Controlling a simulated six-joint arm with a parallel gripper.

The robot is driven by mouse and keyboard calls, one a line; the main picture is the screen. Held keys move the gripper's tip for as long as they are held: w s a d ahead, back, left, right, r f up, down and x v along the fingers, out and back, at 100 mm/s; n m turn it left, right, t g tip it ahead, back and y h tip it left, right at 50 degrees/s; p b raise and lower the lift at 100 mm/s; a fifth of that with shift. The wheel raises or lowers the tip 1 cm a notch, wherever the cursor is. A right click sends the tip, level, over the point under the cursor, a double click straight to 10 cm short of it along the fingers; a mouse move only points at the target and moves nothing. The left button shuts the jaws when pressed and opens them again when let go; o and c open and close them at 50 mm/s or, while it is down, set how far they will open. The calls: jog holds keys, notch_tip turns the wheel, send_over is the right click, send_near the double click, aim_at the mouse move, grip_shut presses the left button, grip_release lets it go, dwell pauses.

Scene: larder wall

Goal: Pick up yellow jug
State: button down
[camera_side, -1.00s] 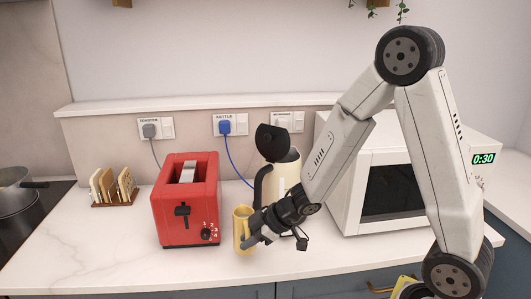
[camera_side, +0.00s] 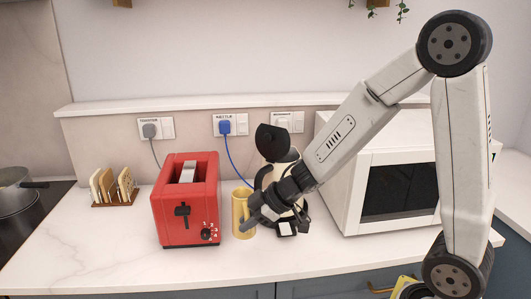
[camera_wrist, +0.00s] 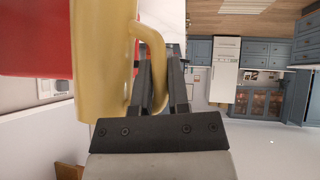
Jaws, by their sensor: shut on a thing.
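The yellow jug (camera_side: 238,215) is upright just right of the red toaster in the side view. In the wrist view the jug (camera_wrist: 100,60) fills the left part, with its handle towards my fingers. My gripper (camera_side: 256,218) reaches in from the right and is shut on the jug at its handle side. In the wrist view the two dark fingers of my gripper (camera_wrist: 160,85) lie at the handle. The jug appears raised, but the gap beneath it is hard to judge.
The red toaster (camera_side: 185,205) stands close on the jug's left. A kettle (camera_side: 276,145) is behind my gripper, partly hidden. A microwave (camera_side: 385,190) stands to the right. A toast rack (camera_side: 115,186) is at the left. The front of the counter (camera_side: 120,255) is clear.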

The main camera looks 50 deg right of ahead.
jog(key=shift+r, duration=0.55)
jog(key=shift+r, duration=0.1)
dwell(0.8)
jog(key=shift+w+d+r, duration=0.4)
jog(key=shift+d+r, duration=0.1)
jog(key=shift+r, duration=0.25)
jog(key=d+r, duration=1)
jog(key=r, duration=0.1)
jog(key=shift+s+r, duration=0.4)
